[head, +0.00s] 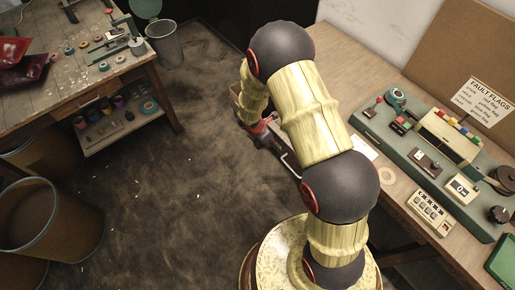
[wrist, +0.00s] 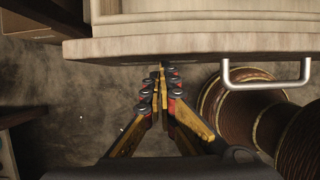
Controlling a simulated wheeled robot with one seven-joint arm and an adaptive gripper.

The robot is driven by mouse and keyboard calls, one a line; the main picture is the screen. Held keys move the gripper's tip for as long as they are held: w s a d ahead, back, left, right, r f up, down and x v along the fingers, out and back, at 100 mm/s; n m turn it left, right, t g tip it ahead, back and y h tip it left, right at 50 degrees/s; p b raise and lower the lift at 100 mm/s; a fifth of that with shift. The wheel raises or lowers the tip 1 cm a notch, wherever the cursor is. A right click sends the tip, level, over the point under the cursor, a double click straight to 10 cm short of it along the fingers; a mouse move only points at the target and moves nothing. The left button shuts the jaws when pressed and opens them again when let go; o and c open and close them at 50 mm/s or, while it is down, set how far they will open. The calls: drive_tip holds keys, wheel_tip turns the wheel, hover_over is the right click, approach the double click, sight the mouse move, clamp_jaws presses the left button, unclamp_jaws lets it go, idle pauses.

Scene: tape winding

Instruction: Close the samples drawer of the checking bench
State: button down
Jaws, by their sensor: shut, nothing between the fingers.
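The samples drawer (wrist: 190,46) shows at the top of the wrist view, with its pale wooden front running across and part of its open inside visible behind the front. Its metal bar handle (wrist: 266,84) sticks out to the right of my gripper (wrist: 162,72). My gripper is shut and empty, with its fingertips at the drawer front, left of the handle. I cannot tell whether they touch it. In the head view, my arm hides most of the drawer, and the handle (head: 290,167) shows beside the arm at the edge of the checking bench (head: 375,72).
The bench carries a green checking unit (head: 425,150) and a fault flags sign (head: 484,100). A work table (head: 100,88) stands at the left, with bins (head: 50,220) below it and a small bin (head: 164,45) behind. The floor between is clear.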

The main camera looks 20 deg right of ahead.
drive_tip(key=w+d, duration=0.1)
drive_tip(key=d, duration=0.2)
drive_tip(key=w+d+p, duration=0.1)
drive_tip(key=d, duration=0.3)
drive_tip(key=w+d+p, duration=0.1)
drive_tip(key=d, duration=0.2)
drive_tip(key=shift+w+d, duration=0.25)
drive_tip(key=shift+d, duration=0.15)
